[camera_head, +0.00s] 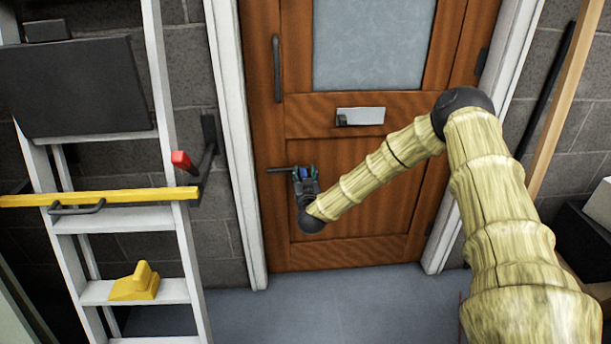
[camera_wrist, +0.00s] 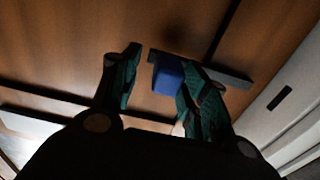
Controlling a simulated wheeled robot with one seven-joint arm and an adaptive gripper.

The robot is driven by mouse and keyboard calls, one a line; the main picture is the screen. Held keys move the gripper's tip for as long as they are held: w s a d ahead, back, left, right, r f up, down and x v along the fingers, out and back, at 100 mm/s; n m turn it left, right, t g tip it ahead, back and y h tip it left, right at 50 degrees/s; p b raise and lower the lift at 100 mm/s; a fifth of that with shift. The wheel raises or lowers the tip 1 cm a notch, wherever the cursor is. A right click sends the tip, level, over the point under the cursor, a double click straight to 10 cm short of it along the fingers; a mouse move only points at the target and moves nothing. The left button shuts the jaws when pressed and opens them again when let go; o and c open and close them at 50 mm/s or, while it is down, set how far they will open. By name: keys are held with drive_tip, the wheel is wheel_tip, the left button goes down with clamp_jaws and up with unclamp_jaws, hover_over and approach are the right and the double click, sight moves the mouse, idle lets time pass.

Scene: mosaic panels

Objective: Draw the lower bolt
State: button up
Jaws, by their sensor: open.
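The wooden door (camera_head: 400,205) has a dark bolt bar (camera_head: 279,170) low on its left side, running level toward the white frame. My gripper (camera_head: 306,170) is at the bar's right part, with its fingers open. In the wrist view, my gripper (camera_wrist: 150,60) is open, with a blue block (camera_wrist: 168,78) between its fingers, close to the right finger. The dark bar (camera_wrist: 232,76) runs behind that finger toward the white frame. I cannot tell whether a finger touches the block. Part of the bar is hidden by the right finger.
A dark slot (camera_wrist: 280,98) shows in the white frame (camera_wrist: 291,110). The door also bears a vertical handle (camera_head: 277,68) and a pale plate (camera_head: 362,116). A white ladder (camera_head: 178,190) with a yellow bar (camera_head: 120,196) stands at left. The floor (camera_head: 350,300) before the door is clear.

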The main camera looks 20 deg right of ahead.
drive_tip(key=v, duration=1.2)
drive_tip(key=shift+d, duration=0.15)
drive_tip(key=s+a+f+n+g+y, duration=0.2)
drive_tip(key=s+a+f+g+y, duration=0.1)
drive_tip(key=s+a+f, duration=0.5)
drive_tip(key=s+a+f+n+g+y, duration=0.1)
drive_tip(key=s+a+f+g+y, duration=0.2)
drive_tip(key=s+f, duration=0.45)
drive_tip(key=s+a+f+g, duration=0.1)
drive_tip(key=s+f+g, duration=0.3)
drive_tip(key=s, duration=0.6)
drive_tip(key=s+a+f+g, duration=0.1)
drive_tip(key=s+f+g, duration=0.2)
drive_tip(key=s+f, duration=0.5)
drive_tip(key=s+d+g, duration=0.3)
drive_tip(key=s+g, duration=0.1)
drive_tip(key=s, duration=1.2)
wheel_tip(320, 180, up, 21)
drive_tip(key=p, duration=2)
drive_tip(key=shift+w, duration=0.15)
